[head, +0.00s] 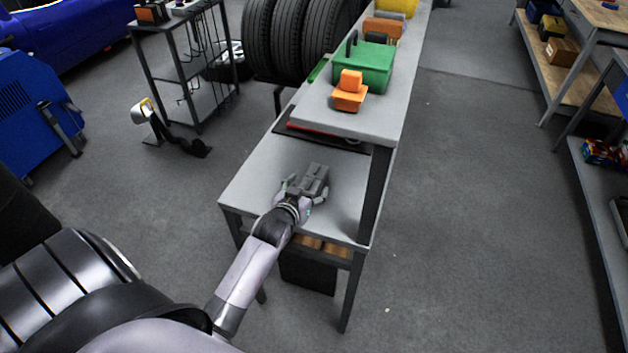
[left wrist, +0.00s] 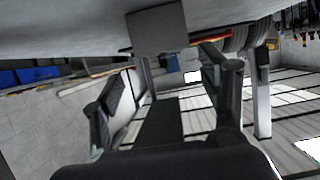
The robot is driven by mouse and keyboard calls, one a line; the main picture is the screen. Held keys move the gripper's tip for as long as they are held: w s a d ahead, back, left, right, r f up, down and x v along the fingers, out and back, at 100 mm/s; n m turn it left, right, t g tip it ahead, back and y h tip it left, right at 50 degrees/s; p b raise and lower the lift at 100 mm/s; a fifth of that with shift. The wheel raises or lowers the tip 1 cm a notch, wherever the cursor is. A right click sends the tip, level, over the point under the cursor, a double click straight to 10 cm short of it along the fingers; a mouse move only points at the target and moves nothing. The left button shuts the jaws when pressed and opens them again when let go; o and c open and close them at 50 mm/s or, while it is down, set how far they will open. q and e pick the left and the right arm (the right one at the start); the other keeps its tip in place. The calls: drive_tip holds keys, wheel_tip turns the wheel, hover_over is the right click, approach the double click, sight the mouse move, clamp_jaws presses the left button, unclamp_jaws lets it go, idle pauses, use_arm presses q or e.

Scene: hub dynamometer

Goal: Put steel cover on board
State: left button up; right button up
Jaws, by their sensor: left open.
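A grey blocky part (head: 316,174), perhaps the steel cover, stands on the lower grey tabletop. My left gripper (head: 304,188) is at its near side, with the fingers spread. In the left wrist view the picture is upside down. There the grey block (left wrist: 157,30) shows beyond the open fingers of my left gripper (left wrist: 172,75), with nothing clearly held between them. I cannot tell whether the fingers touch it. A dark flat board or mat (head: 350,144) lies at the back of the tabletop with a red item on it. My right gripper is out of view.
The lower tabletop (head: 255,185) is clear left of the block. A raised grey shelf (head: 385,110) behind carries an orange part (head: 349,92) and a green bin (head: 365,68). Tires (head: 290,38) stand behind left. The floor to the right is open.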

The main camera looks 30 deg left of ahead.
sight(314, 175)
use_arm(q)
drive_tip(key=shift+x, duration=1)
drive_tip(key=shift+a+p+x, duration=0.2)
drive_tip(key=shift+p+x, duration=0.05)
drive_tip(key=shift+x, duration=1.05)
drive_tip(key=shift+a+p+x, duration=0.15)
drive_tip(key=shift+p+x, duration=0.1)
drive_tip(key=shift+x, duration=1)
drive_tip(key=shift+r, duration=0.2)
drive_tip(key=shift+c, duration=0.5)
drive_tip(key=c, duration=1.5)
drive_tip(key=shift+r, duration=0.15)
clamp_jaws()
